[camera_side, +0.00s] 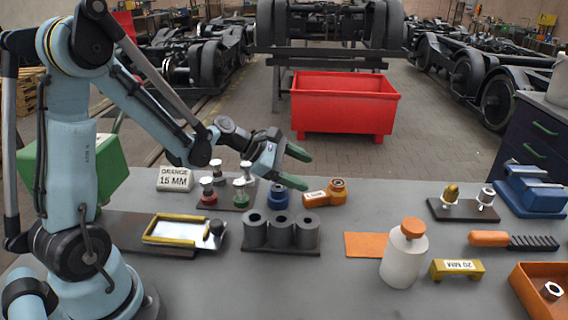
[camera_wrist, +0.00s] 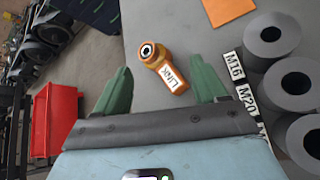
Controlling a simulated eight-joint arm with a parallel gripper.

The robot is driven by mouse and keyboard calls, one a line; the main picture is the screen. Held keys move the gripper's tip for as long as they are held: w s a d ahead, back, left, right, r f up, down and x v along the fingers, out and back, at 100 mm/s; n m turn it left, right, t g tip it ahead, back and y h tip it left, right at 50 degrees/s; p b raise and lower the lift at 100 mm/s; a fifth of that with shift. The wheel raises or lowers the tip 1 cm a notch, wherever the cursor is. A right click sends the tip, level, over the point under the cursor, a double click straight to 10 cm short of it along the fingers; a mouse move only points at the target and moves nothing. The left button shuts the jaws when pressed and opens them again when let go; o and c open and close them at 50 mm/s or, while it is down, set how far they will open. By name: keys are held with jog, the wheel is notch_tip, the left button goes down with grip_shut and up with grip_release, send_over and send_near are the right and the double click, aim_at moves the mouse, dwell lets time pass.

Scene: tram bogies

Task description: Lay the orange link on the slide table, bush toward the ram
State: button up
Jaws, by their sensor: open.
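The orange link (camera_side: 325,193) lies on the grey bench, right of the three grey cylinders. In the wrist view the link (camera_wrist: 170,75) has a "LINK" label on its body and a pale-ringed dark bush in its round upper-left eye. My gripper (camera_side: 303,171) is open, its green fingers above the bench just behind and left of the link. In the wrist view the link shows between the fingertips (camera_wrist: 160,68), apart from both. A low white plate with yellow rails (camera_side: 182,231), apparently the slide table, is at left and empty. A dark round part at its right end may be the ram.
Three grey cylinders (camera_side: 282,231) stand between plate and link. Small knobbed pieces (camera_side: 241,193) and a blue part (camera_side: 277,196) stand behind them. A white bottle (camera_side: 403,258), orange pad (camera_side: 366,244) and yellow block (camera_side: 457,269) are to the right. An "ORANGE 15 MM" sign (camera_side: 175,179) stands behind the plate.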

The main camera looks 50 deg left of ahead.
aim_at(334, 182)
jog(key=w+f+n, duration=0.1)
jog(key=w+n, duration=0.1)
jog(key=w+f+n+t, duration=0.1)
jog(key=w+f+n, duration=0.1)
jog(key=w+f+n+h, duration=0.1)
jog(key=w+f, duration=0.1)
jog(key=w, duration=0.1)
jog(key=shift+d+n+t, duration=0.3)
jog(key=shift+n+t, duration=0.1)
jog(key=shift+x, duration=2.7)
jog(key=shift+s+f, duration=0.1)
jog(key=shift+f, duration=0.1)
grip_shut()
